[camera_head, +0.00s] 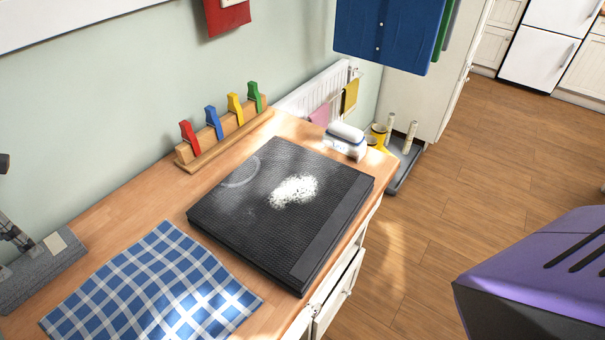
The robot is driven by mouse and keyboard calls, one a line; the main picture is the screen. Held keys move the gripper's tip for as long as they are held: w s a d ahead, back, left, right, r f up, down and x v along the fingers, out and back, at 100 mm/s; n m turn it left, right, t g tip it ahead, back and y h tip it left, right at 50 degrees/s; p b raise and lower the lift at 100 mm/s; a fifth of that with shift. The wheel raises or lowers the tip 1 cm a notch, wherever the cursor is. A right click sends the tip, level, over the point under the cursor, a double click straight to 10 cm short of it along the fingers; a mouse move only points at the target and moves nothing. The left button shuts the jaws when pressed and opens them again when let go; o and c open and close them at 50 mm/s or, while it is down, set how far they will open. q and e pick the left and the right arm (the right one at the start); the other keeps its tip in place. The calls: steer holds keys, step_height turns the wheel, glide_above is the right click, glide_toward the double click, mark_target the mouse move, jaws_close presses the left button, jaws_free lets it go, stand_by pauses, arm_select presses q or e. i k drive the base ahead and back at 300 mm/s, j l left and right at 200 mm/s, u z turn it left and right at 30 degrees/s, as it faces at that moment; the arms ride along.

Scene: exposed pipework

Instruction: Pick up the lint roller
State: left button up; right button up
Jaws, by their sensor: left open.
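A white roll with a white and blue body (346,139), which looks like the lint roller, lies at the far right end of the wooden counter. It is just behind the dark textured board (235,222). Its handle cannot be made out clearly. My left gripper (18,240) shows only in part at the left edge, open, by a grey block (42,272). It is far from the roller, with the board and the checked cloth (155,285) between them. My right gripper is not in view.
White powder (294,191) lies on the board. A wooden rack (225,134) with colored clips stands along the wall. A blue panel (390,30) hangs above the far end. A dark tray (404,165) with upright rolls is beyond the counter. A drawer (340,291) is partly open.

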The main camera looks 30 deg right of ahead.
mark_target(346, 139)
steer(key=k+l, duration=0.25)
steer(key=l, duration=0.15)
steer(key=k+l, duration=0.25)
steer(key=l, duration=0.2)
steer(key=k+l, duration=0.25)
steer(key=l, duration=0.15)
steer(key=k+l, duration=0.25)
steer(key=l, duration=0.2)
